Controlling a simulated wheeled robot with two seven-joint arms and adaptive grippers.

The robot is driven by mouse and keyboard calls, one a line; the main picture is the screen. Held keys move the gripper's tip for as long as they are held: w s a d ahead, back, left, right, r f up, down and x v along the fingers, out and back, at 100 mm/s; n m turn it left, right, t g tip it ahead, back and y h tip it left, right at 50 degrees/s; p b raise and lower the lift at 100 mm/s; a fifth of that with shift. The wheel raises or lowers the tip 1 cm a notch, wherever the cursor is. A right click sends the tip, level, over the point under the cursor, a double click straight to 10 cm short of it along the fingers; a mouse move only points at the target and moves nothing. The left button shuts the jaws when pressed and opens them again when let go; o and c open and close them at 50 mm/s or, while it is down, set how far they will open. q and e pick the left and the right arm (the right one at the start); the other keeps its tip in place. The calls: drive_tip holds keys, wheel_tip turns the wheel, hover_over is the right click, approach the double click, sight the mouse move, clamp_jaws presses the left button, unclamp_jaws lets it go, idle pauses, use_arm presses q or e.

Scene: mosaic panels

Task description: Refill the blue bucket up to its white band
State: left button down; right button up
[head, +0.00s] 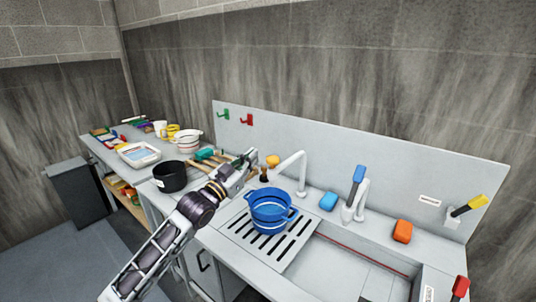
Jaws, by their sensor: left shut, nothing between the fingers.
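The blue bucket (270,216) stands upright on the slotted drain rack (296,245) beside the sink, with white bands around it. I cannot make out how full it is. A white tap (299,176) arches behind the bucket. A second white tap with a blue handle (357,177) stands farther right. My left gripper (247,162) is shut and empty, above the counter behind and left of the bucket, apart from it. My right gripper is not in view.
A black pot (170,177) and a white banded pot (188,141) stand on the left counter, near a white tray (139,155). A blue block (328,201) and an orange block (402,231) lie along the back ledge. The sink basin (345,268) is right of the rack.

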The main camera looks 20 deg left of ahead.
use_arm(q)
drive_tip(key=shift+a+f+n, duration=0.1)
drive_tip(key=shift+a+n, duration=0.1)
drive_tip(key=shift+n, duration=1.3)
drive_tip(key=shift+w, duration=0.2)
wheel_tip(320, 180, up, 2)
drive_tip(key=p, duration=0.3)
hover_over(268, 161)
drive_tip(key=shift+w+a+r, duration=0.15)
drive_tip(key=shift+w+r, duration=0.05)
drive_tip(key=shift+s+f, duration=0.2)
drive_tip(key=shift+f, duration=1.8)
drive_tip(key=shift+d+f, duration=0.2)
drive_tip(key=shift+f, duration=1)
